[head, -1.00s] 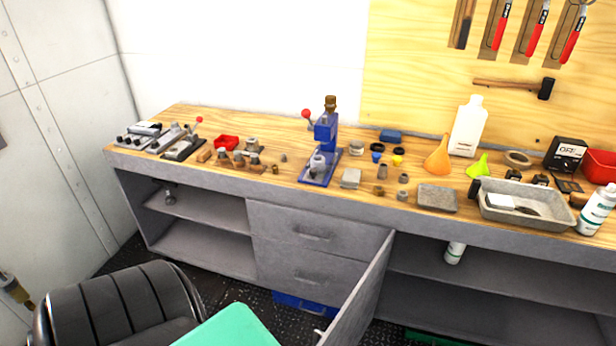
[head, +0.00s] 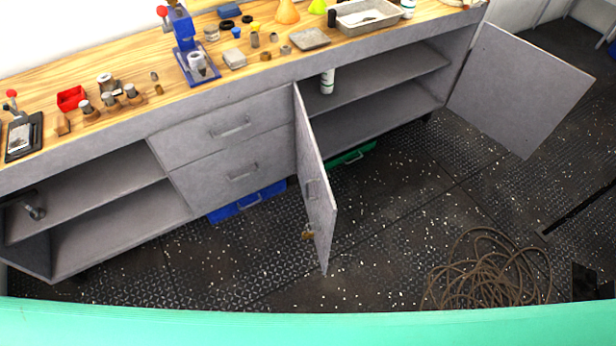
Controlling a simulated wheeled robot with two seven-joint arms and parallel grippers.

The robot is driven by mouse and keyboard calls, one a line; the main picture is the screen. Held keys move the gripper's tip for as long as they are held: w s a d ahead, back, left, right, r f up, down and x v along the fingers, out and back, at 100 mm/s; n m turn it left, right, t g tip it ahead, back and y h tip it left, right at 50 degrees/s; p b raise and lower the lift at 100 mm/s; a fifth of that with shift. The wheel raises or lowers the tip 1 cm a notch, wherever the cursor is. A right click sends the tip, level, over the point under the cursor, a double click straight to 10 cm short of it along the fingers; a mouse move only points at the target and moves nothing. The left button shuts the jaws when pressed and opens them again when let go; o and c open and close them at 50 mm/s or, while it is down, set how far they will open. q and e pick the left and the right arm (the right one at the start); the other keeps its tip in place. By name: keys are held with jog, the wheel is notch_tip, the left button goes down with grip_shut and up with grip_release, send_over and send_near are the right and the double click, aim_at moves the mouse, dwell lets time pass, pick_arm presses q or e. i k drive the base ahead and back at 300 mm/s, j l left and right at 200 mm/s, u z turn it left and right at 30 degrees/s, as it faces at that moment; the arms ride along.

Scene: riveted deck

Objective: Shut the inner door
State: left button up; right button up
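The workbench has two grey cabinet doors, both standing open. The door beside the drawers (head: 315,185), which I take as the inner one, juts out from the bench front and is seen nearly edge-on. It has a small handle on its face and a brass-coloured piece near its lower edge. The other door (head: 520,88) is swung wide at the right end. The open compartment (head: 385,100) between them shows a shelf with a white bottle (head: 327,80). Neither gripper shows in the head view.
Two closed drawers (head: 225,140) are left of the door. A blue bin (head: 247,202) and a green bin (head: 352,154) lie under the bench. A coiled hose (head: 487,272) lies on the floor at right. The floor between door and hose is clear.

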aim_at(321, 205)
jog(key=i+j+z, duration=0.35)
jog(key=j, duration=0.25)
jog(key=i+j+z, duration=0.15)
jog(key=j, duration=0.45)
jog(key=k+u, duration=0.05)
jog(key=k, duration=0.05)
